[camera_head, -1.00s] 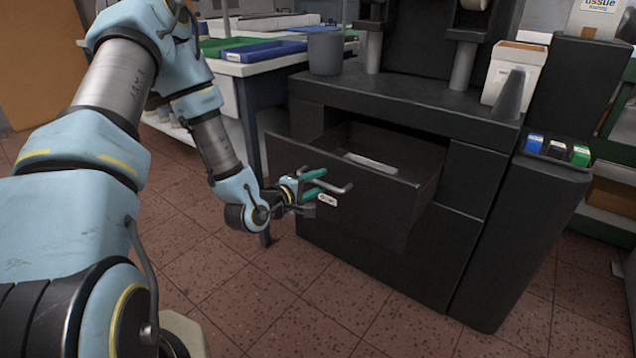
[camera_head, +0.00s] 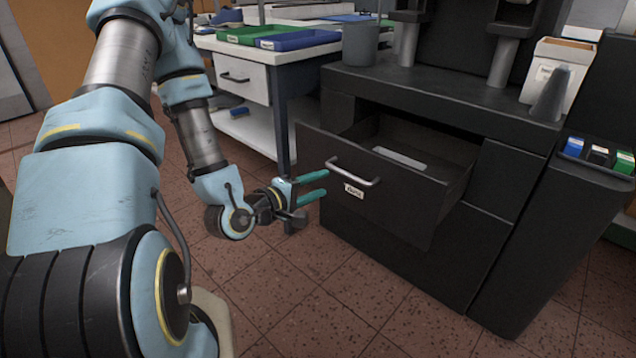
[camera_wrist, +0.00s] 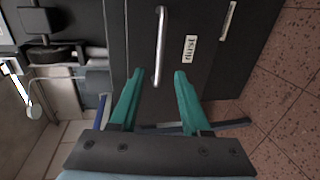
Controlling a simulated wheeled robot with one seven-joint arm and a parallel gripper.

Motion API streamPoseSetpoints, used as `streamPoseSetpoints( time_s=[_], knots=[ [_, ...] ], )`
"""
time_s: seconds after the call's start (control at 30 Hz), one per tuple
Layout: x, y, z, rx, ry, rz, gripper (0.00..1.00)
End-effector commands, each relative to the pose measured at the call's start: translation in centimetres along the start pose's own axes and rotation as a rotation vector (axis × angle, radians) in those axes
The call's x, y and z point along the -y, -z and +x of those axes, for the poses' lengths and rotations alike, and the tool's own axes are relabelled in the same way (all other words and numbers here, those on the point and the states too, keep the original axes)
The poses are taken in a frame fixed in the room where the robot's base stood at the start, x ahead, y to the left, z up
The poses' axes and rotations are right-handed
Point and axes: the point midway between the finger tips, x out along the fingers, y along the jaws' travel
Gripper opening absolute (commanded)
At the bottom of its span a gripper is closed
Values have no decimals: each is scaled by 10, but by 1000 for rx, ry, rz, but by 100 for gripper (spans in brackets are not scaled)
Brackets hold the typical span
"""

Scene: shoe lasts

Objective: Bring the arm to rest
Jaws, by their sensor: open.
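My gripper (camera_head: 320,185) is open and empty, its two teal fingers pointing at the front of a dark drawer. The drawer (camera_head: 400,207) is pulled out of the black cabinet and has a metal bar handle (camera_head: 353,171) and a small white label. A pale flat thing (camera_head: 399,158) lies inside it. In the head view the fingertips stand a little left of the handle, apart from it.
The black cabinet top (camera_head: 440,88) carries a grey cup (camera_head: 360,45), a cone (camera_head: 551,95) and a white box (camera_head: 558,72). A white table (camera_head: 262,60) with green and blue trays stands behind my arm. The tiled floor (camera_head: 330,290) in front of the drawer is clear.

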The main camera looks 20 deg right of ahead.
Motion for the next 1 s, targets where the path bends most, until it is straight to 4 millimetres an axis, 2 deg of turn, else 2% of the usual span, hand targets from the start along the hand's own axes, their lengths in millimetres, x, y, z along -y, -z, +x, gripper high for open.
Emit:
streamPoseSetpoints(
  time_s=[0.17, 0.27, 0.37, 0.47, 0.6, 0.73, 0.87, 1.0],
  knots=[
    [0, 1, 0, -1, 5, 8, 47],
    [4, 8, -1, -6, 57, 70, 47],
    [13, 26, -7, -17, 184, 208, 47],
    [23, 55, -23, -30, 372, 383, 47],
    [28, 96, -65, -34, 653, 575, 47],
    [21, 121, -115, -8, 892, 672, 47],
    [7, 128, -166, 50, 1080, 695, 47],
    [-9, 118, -207, 131, 1197, 672, 47]
  ],
)
